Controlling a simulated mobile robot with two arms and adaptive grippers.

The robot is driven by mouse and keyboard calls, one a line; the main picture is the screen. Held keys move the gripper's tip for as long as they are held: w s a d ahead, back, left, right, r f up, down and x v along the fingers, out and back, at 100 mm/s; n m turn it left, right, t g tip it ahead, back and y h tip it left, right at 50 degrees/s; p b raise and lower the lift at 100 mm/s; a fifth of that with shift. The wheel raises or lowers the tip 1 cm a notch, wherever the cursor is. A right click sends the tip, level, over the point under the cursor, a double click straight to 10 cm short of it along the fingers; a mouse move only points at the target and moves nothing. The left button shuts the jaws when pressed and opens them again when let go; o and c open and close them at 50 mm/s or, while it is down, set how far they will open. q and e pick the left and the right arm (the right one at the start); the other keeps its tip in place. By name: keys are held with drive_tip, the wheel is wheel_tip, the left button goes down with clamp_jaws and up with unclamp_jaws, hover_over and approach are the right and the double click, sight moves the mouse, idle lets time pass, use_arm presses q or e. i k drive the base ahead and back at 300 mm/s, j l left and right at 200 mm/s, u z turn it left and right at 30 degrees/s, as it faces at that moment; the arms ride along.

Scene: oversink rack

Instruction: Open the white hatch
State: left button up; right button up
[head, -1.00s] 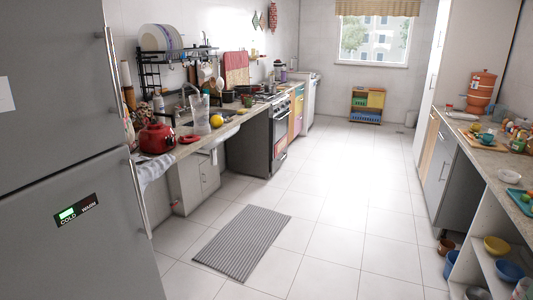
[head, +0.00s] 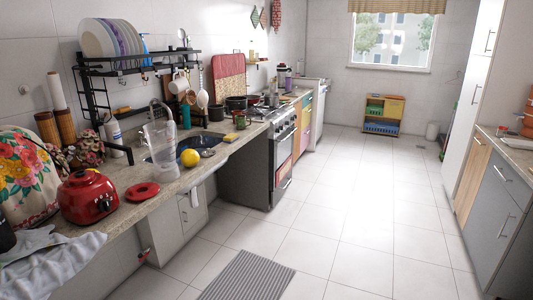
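A white under-sink cabinet (head: 165,232) stands below the counter at the left in the head view. Its small white door (head: 193,209) looks closed. The counter edge above hides part of it. A tall white cabinet (head: 471,95) with an upright handle stands at the right and also looks closed. I cannot tell from the picture which of these is the white hatch. Neither of my grippers shows in the head view.
A black dish rack (head: 130,65) stands above the sink. A grey striped mat (head: 245,277) lies on the floor. The middle floor is open.

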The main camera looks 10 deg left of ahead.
sight(189, 215)
drive_tip(key=i+l+u, duration=0.1)
drive_tip(key=i+u, duration=0.15)
drive_tip(key=i, duration=0.25)
drive_tip(key=i+l+u, duration=0.15)
drive_tip(key=i+u, duration=0.15)
drive_tip(key=i, duration=0.2)
drive_tip(key=i+l+u, duration=0.25)
drive_tip(key=i, duration=0.2)
drive_tip(key=i+l+u, duration=0.25)
drive_tip(key=i+l, duration=0.15)
